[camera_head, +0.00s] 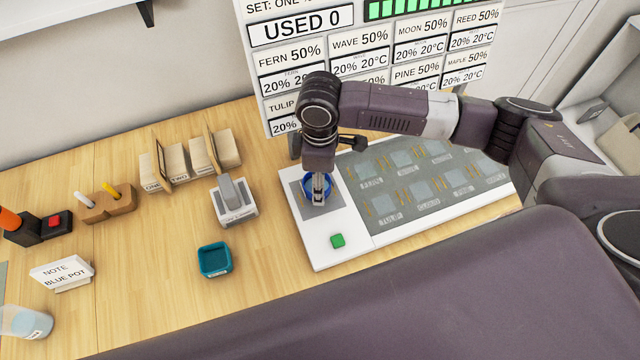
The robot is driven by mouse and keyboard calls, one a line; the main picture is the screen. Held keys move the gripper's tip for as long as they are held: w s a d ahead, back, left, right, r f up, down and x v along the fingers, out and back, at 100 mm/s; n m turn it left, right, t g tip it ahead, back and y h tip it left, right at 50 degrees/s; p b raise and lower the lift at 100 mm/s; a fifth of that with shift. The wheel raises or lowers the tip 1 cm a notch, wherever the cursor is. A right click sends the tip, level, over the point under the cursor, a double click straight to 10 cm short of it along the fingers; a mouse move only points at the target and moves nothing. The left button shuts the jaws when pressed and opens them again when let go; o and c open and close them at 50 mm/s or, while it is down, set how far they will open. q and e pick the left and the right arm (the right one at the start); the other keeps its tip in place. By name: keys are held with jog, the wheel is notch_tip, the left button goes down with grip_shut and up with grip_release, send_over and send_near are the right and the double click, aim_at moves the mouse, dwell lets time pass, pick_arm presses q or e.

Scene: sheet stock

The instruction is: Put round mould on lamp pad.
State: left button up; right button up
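A round blue piece (309,187), apparently the round mould, is on or just above a grey square pad (330,206) at the left end of a white board. The pad seems to be the lamp pad, though it bears no readable label. My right gripper (319,188) points down over the blue piece, with its fingertips inside the blue outline. The arm hides the back of the piece, and I cannot tell whether the fingers grip it or whether it touches the pad. My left gripper is not in view.
The white board (317,250) has a green button (337,240) and a grey panel (385,217) of labelled squares. A teal tray (214,260), grey device (233,201), card holders (164,172) and note sign (63,273) stand left. Bare wood lies between them.

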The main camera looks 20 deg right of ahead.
jog(key=shift+f, duration=1)
jog(key=o, duration=1.2)
jog(key=shift+f, duration=0.1)
jog(key=shift+o, duration=0.2)
notch_tip(320, 180, up, 12)
jog(key=shift+r+b, duration=0.15)
jog(key=shift+b, duration=0.7)
